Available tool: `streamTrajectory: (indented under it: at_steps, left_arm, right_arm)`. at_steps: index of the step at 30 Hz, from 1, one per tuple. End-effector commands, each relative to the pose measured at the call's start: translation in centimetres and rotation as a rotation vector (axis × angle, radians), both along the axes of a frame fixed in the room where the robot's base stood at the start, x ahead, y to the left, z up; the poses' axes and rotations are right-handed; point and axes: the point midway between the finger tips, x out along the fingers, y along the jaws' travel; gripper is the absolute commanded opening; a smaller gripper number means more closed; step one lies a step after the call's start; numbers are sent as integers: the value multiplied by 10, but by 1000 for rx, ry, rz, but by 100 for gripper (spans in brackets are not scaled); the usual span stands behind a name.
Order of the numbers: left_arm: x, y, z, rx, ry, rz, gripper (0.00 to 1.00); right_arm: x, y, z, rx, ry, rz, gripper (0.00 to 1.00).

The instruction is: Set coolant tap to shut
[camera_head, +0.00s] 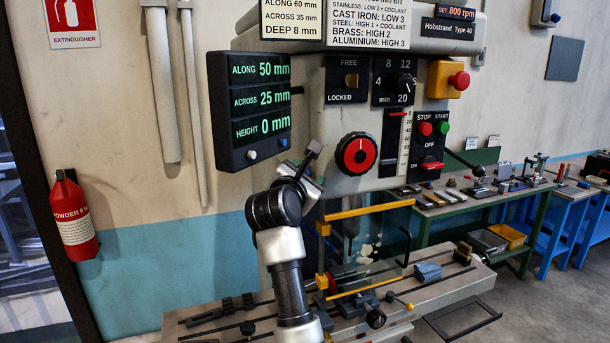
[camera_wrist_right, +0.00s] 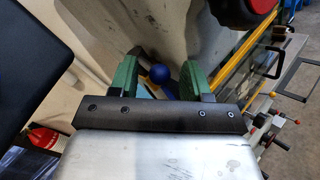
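A blue ball knob (camera_wrist_right: 160,73), which looks like the end of the coolant tap's lever, shows in the right wrist view beyond and between the two green-padded fingers. My right gripper (camera_head: 308,170) is open at the left side of the milling machine's head (camera_head: 335,118), just right of the display box. The fingers (camera_wrist_right: 163,88) stand on either side of the knob in the picture; I cannot tell whether they touch it. The tap's body and lever angle are hidden, and in the head view the gripper and wrist cover that spot. My left gripper is not in view.
The dark display box (camera_head: 249,108) hangs close left of my right gripper. The red and black dial (camera_head: 356,153) is close right. A yellow-framed guard (camera_head: 364,210) and the machine table (camera_head: 450,283) lie below. A red extinguisher (camera_head: 74,218) hangs at the left.

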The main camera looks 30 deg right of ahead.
Motion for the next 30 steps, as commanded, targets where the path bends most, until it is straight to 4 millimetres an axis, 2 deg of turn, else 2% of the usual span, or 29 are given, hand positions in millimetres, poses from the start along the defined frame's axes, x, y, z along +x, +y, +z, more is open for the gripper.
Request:
streamTrajectory:
  at_steps: [1, 9, 16, 24, 30]
  left_arm:
    - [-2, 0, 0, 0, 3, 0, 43]
    - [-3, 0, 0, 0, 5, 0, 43]
    - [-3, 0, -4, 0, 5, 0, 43]
    - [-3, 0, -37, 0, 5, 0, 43]
    - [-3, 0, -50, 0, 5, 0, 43]
  right_arm:
    - [0, 0, 0, 0, 0, 0, 40]
    - [0, 0, 0, 0, 0, 0, 0]
    - [0, 1, -1, 1, 1, -9, 0]
    - [5, 9, -6, 4, 0, -149, 0]
    - [5, 9, -3, 2, 0, -252, 0]
